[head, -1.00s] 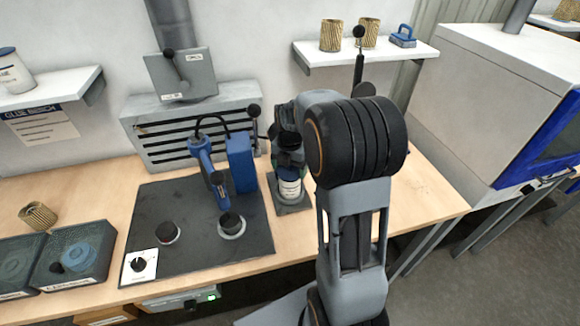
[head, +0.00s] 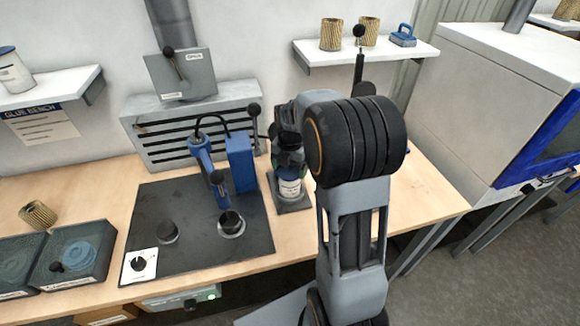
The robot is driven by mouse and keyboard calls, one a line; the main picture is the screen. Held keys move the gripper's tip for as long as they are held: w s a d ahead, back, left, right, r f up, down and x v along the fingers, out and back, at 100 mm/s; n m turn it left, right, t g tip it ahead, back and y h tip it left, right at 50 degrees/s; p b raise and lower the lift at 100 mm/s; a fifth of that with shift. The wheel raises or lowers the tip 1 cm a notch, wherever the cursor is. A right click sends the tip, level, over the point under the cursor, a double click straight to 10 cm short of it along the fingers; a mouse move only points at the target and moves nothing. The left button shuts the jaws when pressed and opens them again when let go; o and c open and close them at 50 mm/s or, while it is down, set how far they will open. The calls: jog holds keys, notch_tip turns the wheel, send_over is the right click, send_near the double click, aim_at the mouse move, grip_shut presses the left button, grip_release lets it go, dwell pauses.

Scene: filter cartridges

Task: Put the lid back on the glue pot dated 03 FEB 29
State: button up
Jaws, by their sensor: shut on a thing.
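A small glue pot (head: 289,188) with a pale label and a dark band stands on a dark square plate near the right part of the bench. Its date is too small to read. My gripper (head: 289,165) points down right over the pot, partly hidden by my own arm. It is shut on a dark thing at the pot's top, which looks like the lid; its outline blends with the dark fingers. I cannot tell whether the lid is seated on the rim or just above it.
A dark mat (head: 187,262) left of the pot holds a blue dispenser stand (head: 241,163), a dark round piece (head: 167,232) and a dark-topped cup (head: 231,224). Dark trays (head: 75,262) lie farther left. A slotted extraction hood (head: 195,130) stands behind. Bare bench lies right of my arm.

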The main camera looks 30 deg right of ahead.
jog(key=o, duration=0.7)
jog(key=shift+o, duration=0.2)
jog(key=shift+r, duration=0.1)
jog(key=shift+r+p, duration=2.75)
jog(key=shift+r, duration=0.7)
jog(key=shift+c, duration=0.4)
grip_shut()
